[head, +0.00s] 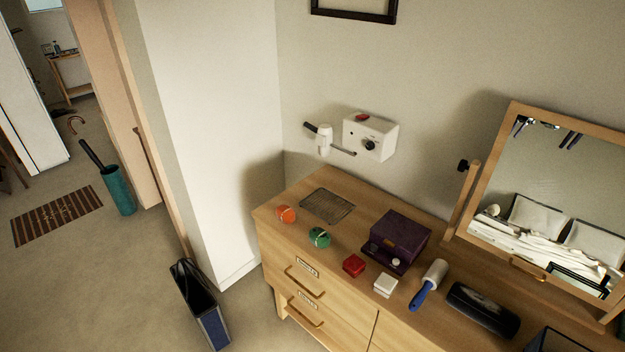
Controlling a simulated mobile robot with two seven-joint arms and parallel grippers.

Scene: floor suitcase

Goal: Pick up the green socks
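A green rolled bundle with a pale band, which looks like the green socks (319,237), sits on the wooden dresser top (340,185) near its front left edge. An orange rolled bundle (286,214) of similar shape lies just behind and left of it, apart from it. Neither of my grippers is in the head view, and nothing touches the green socks.
A wire rack (327,205) lies behind the socks. To the right are a red box (353,265), a white box (385,285), a purple case (400,236), a lint roller (429,284), a black case (482,309) and a tilted mirror (545,190). A dark bag (201,306) stands on the floor.

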